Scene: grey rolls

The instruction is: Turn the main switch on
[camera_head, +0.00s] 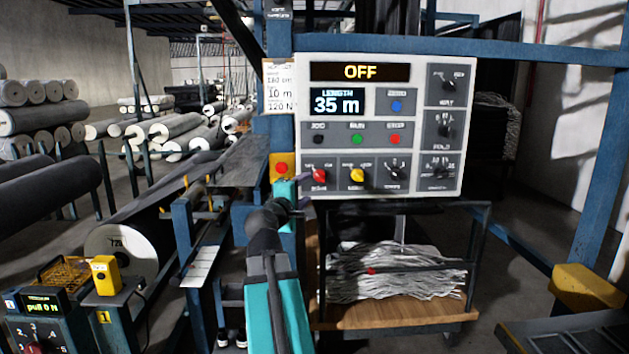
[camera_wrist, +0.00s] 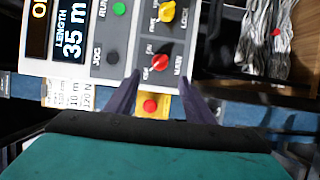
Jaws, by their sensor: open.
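The main switch is a red knob (camera_head: 319,175) at the lower left of the white control panel (camera_head: 380,205). In the wrist view the red knob (camera_wrist: 160,62) sits just beyond my fingertips, centred between them, with "MAIN" lettered beside it. My gripper (camera_head: 304,188) is open and empty, at the panel's lower left edge. In the wrist view my gripper (camera_wrist: 160,78) shows two dark fingers spread apart. I cannot tell whether they touch the knob. The panel's top display (camera_head: 360,71) reads OFF, and the length display (camera_head: 337,102) reads 35 m.
A yellow knob (camera_head: 357,175) stands right of the red one, with black, green and red buttons above. A yellow box with a red button (camera_head: 282,168) is left of the panel. Blue posts frame the panel. A cart (camera_head: 395,317) with grey material stands below.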

